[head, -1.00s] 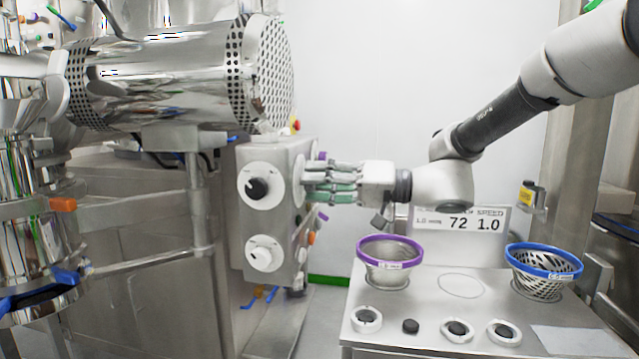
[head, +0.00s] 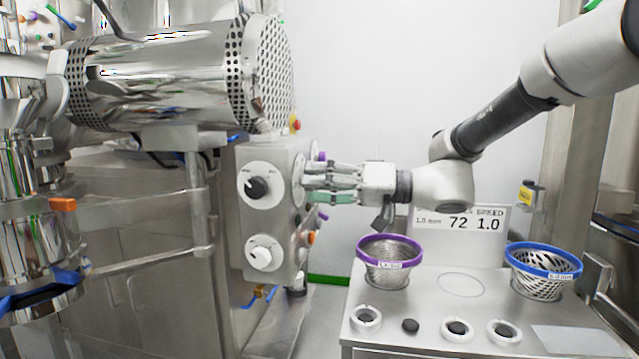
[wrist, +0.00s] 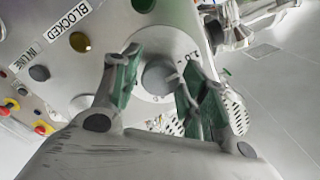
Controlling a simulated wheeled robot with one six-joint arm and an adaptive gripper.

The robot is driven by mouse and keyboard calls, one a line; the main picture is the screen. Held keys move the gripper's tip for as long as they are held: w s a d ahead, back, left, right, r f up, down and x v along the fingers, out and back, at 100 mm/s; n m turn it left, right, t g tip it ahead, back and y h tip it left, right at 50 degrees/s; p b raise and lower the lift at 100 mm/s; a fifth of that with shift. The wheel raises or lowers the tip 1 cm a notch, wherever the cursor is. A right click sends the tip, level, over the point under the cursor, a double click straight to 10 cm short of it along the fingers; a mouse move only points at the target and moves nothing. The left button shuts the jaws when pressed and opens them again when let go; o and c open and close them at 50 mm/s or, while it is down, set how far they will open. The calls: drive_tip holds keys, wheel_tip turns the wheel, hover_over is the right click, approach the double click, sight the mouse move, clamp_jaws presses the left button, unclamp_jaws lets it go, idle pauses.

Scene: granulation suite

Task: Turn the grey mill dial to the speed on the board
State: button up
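The grey mill dial (wrist: 158,76) sits on a round pale plate (wrist: 178,43) in the wrist view, with a "1.0" mark near its right edge. My gripper (wrist: 153,88) is open, its green-padded fingers on either side of the dial with gaps visible. In the head view my gripper (head: 308,182) points left at the side face of the steel control box (head: 281,225); the dial is hidden there behind the fingers. The dial's pointer cannot be made out. The board (head: 463,221) reads 72 and 1.0, the latter under SPEED.
Two white-plated dials with black (head: 258,187) and white (head: 262,257) knobs are on the box's front. The wrist view shows "BLOCKED" (wrist: 70,17) and "IN LINE" labels and several coloured buttons. A steel bench (head: 430,300) holds a purple-rimmed basket (head: 389,262) and a blue-rimmed basket (head: 543,272).

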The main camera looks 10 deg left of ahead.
drive_tip(key=shift+o, duration=0.6)
drive_tip(key=d, duration=1.2)
drive_tip(key=shift+w, duration=0.25)
